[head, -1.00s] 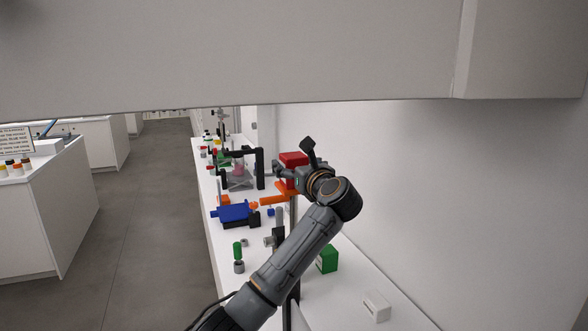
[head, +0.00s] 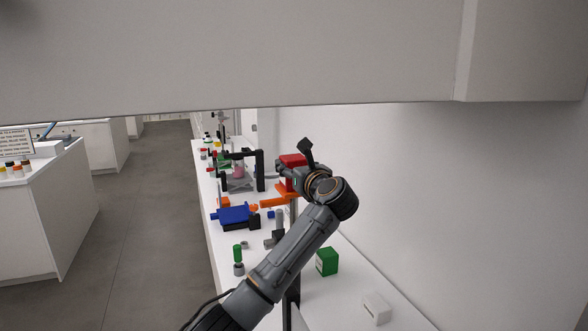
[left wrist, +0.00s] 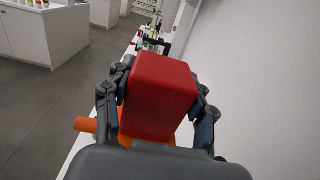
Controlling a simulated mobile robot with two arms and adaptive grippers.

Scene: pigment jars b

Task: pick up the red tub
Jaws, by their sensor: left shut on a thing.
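The red tub (left wrist: 160,92) is a box with rounded edges, large in the middle of the left wrist view. My left gripper (left wrist: 158,105) has one finger on each side of it and is shut on it. In the head view the red tub (head: 293,160) shows beside my left gripper (head: 287,171), partly hidden by it, above an orange thing on the bench. Whether the tub's underside touches anything is hidden. My right gripper is not in view.
The white bench (head: 250,293) runs along the wall. A blue device (head: 234,214), a green box (head: 327,262), a small white box (head: 377,309) and a black frame (head: 259,168) stand on it. A grey overhang (head: 250,55) fills the top. The floor at left is clear.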

